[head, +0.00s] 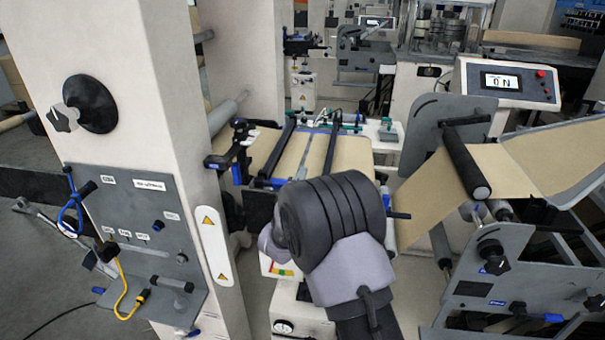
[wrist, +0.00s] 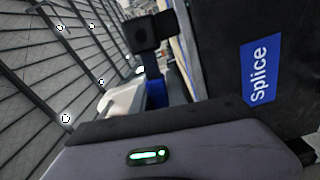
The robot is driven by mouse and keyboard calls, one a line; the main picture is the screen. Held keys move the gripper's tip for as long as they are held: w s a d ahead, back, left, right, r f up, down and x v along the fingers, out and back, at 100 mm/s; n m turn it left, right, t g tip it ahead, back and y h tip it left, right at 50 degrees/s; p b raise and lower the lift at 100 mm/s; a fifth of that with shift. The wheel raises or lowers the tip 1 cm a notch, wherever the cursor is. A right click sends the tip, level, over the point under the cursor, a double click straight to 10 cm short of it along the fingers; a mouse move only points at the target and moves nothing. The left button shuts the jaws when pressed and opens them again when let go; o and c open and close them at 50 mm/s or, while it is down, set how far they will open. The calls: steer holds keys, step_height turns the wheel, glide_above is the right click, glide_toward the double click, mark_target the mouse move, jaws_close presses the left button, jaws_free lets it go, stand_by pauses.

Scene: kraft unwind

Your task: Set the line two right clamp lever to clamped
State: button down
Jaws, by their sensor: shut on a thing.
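The line two splice unit (head: 330,152) stands in the middle of the head view, with brown web on its table. A black clamp part with blue pieces (head: 238,148) stands at its left side. In the wrist view, a black block on a blue post (wrist: 150,32) stands left of a dark housing (wrist: 215,60) labelled "Splice". My gripper (wrist: 165,150) fills the bottom of the wrist view and is shut on a lever. Its fingertips and the grip are hidden. In the head view my own wrist hides the front of the unit, so the lever's angle cannot be told.
A pale column (head: 115,60) with a grey tool panel (head: 135,230) stands close on the left. Rollers with brown web (head: 440,190) and a grey frame (head: 490,260) stand close on the right. A display console (head: 505,82) is behind.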

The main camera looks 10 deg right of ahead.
steer(key=shift+f+n, duration=0.5)
steer(key=shift+n, duration=0.3)
steer(key=c, duration=1.3)
jaws_free()
steer(key=shift+s+a, duration=0.1)
steer(key=p+v, duration=0.1)
steer(key=v, duration=1.6)
steer(key=shift+s, duration=0.1)
